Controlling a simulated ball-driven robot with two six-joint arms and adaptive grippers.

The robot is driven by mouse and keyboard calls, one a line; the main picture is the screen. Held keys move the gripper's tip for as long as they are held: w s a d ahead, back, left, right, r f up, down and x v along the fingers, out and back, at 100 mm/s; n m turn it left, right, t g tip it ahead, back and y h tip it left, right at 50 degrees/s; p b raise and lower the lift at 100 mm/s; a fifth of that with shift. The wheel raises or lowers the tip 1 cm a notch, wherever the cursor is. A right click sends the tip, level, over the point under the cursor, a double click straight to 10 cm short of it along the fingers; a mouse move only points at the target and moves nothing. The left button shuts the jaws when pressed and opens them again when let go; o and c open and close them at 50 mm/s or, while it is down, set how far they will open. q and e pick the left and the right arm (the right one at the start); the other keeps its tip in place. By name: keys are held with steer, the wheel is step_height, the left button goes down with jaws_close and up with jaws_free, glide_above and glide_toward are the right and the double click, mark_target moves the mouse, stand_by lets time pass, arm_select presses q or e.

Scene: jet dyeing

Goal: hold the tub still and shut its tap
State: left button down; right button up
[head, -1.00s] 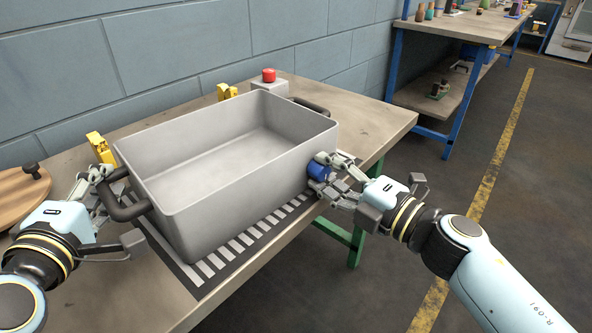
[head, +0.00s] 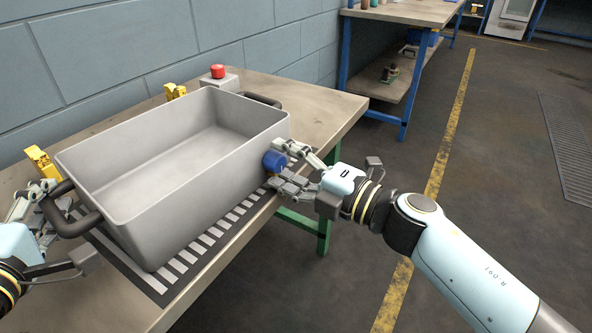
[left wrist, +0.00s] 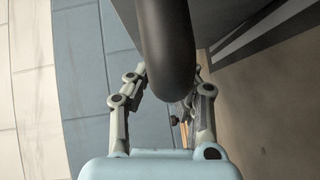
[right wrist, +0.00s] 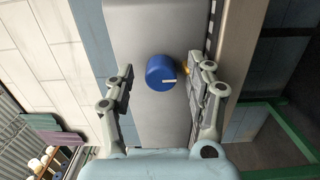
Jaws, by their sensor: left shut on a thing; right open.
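A grey metal tub (head: 185,165) stands on a black-and-white striped mat on the table. Its dark left handle (head: 72,208) is in my left gripper (head: 50,205), which is shut on it; the handle also fills the middle of the left wrist view (left wrist: 167,50). The blue tap knob (head: 274,161) is on the tub's right end wall. My right gripper (head: 292,170) is open around the knob's side, fingers apart. In the right wrist view the knob (right wrist: 161,72) lies between and beyond the fingertips, with a pale mark line on its face.
Yellow clamps (head: 42,163) and a red button on a grey box (head: 218,72) stand behind the tub. The table's bare wood (head: 320,105) is clear at the back right. A blue-legged bench (head: 400,15) stands further off, across open floor.

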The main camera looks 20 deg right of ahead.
arm_select(q)
steer(key=shift+s+f, duration=0.1)
steer(key=shift+f, duration=0.3)
arm_select(e)
steer(key=v, duration=1.1)
steer(key=shift+s+d, duration=0.2)
steer(key=shift+s, duration=0.1)
steer(key=shift+f, duration=0.1)
arm_select(q)
steer(key=c, duration=1.4)
jaws_free()
steer(key=shift+o, duration=1.5)
steer(key=shift+r, duration=0.15)
arm_select(e)
steer(key=shift+w, duration=0.1)
